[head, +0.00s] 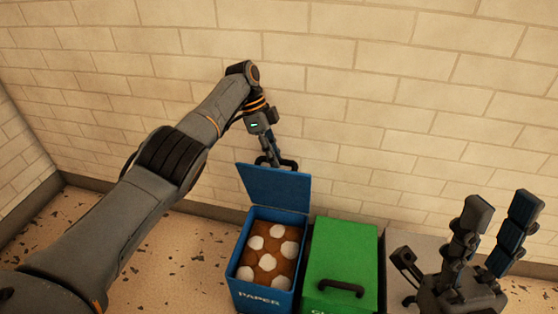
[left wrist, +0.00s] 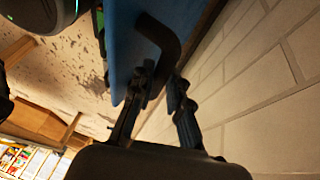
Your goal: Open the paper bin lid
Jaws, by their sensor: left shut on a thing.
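The blue paper bin (head: 262,297) stands against the wall with "PAPER" on its front. Its blue lid (head: 274,188) is raised, standing up at the back edge, and brown and white contents show inside. My left gripper (head: 270,160) is at the top of the raised lid, shut on the lid's black handle. In the left wrist view the black handle (left wrist: 166,42) curves out from the blue lid (left wrist: 124,50) and runs between the fingers of my left gripper (left wrist: 162,88).
A green bin (head: 340,250) with a closed lid and a black handle stands right beside the paper bin. A grey bin or surface (head: 408,250) is right of it, partly hidden by my right gripper. The brick wall (head: 400,100) is close behind. Speckled floor is free at left.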

